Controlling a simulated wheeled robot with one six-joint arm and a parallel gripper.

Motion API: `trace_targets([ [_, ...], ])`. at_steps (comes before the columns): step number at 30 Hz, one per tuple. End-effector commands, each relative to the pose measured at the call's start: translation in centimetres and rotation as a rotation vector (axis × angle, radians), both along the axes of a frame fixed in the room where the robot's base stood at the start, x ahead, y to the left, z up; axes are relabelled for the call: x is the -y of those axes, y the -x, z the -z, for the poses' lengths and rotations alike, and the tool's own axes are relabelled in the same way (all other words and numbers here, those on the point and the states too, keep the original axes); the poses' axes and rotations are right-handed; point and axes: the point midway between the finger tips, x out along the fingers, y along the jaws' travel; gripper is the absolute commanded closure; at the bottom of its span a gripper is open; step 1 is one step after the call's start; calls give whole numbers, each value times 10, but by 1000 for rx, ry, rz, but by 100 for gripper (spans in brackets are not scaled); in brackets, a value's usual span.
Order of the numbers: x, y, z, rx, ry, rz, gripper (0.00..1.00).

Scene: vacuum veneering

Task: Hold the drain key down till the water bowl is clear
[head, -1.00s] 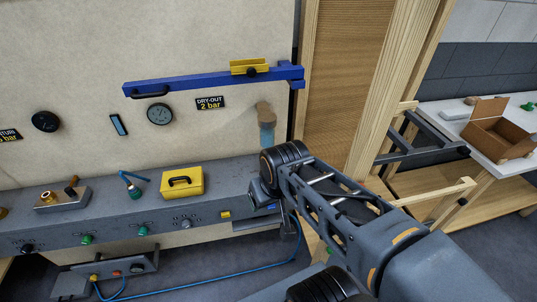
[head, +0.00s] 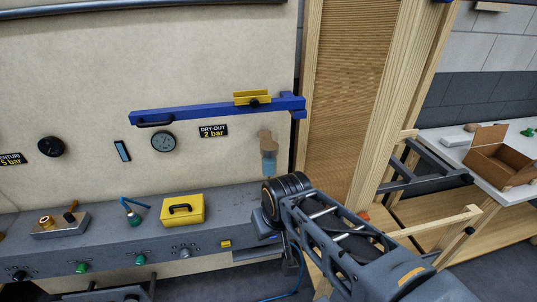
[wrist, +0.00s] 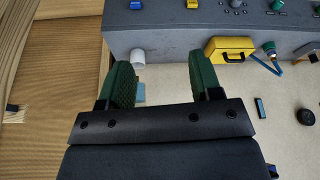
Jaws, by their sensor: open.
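In the head view the water bowl (head: 268,161) hangs on the pale wall, tan on top and bluish below, just above my arm's end. Its bluish part (wrist: 140,94) shows in the wrist view near the left finger. My gripper (wrist: 162,78) is open, its two green pads apart with nothing held between them. In the head view my own arm hides the fingers. I cannot pick out the drain key for certain. A white cylinder (wrist: 137,59) sits beyond the left finger, below the bowl. I see no contact between the fingers and either thing.
A grey ledge (head: 110,240) with knobs runs along the wall and carries a yellow case (head: 182,210). A blue bar (head: 215,110) hangs above a round gauge (head: 163,141) and a DRY-OUT 2 bar label (head: 213,131). Wooden posts (head: 385,100) stand close at right.

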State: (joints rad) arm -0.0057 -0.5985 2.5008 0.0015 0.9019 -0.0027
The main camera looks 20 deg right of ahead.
Motion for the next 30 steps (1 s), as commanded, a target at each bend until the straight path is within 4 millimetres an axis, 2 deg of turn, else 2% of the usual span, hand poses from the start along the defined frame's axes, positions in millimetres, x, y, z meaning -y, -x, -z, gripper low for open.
trace_targets([
  [2,0,0,0,0,0,0,49],
  [18,0,0,0,0,0,0,100],
  [30,0,0,0,0,0,0,100],
])
